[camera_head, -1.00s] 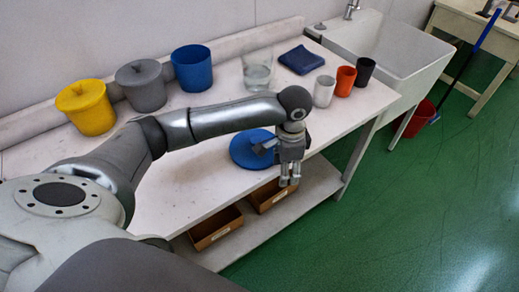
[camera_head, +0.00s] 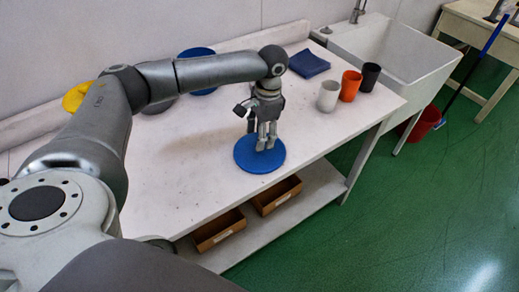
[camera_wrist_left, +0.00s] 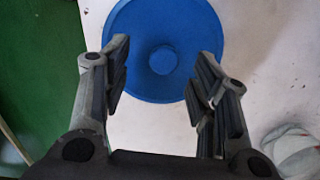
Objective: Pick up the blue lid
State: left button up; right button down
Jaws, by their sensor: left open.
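The blue lid (camera_head: 258,158) lies flat on the white table near its front edge. It is a round disc with a small round knob in the middle, seen in the left wrist view (camera_wrist_left: 163,60). My left gripper (camera_head: 267,145) points down over the lid in the head view. I cannot tell how far the fingertips are above the lid. My right gripper is not in view.
Behind my arm are a yellow container (camera_head: 75,97), a grey one and a blue one (camera_head: 197,55), partly hidden. A folded blue cloth (camera_head: 308,63) and white (camera_head: 328,95), orange (camera_head: 350,85) and dark cups (camera_head: 370,76) stand right. Brown boxes (camera_head: 277,195) sit on the lower shelf.

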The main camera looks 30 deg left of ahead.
pick_arm(q)
jog(key=f, duration=0.3)
jog(key=f+p, duration=0.1)
jog(key=f, duration=0.1)
jog(key=shift+w+a+f, duration=0.15)
jog(key=shift+a, duration=0.15)
jog(key=c, duration=1.1)
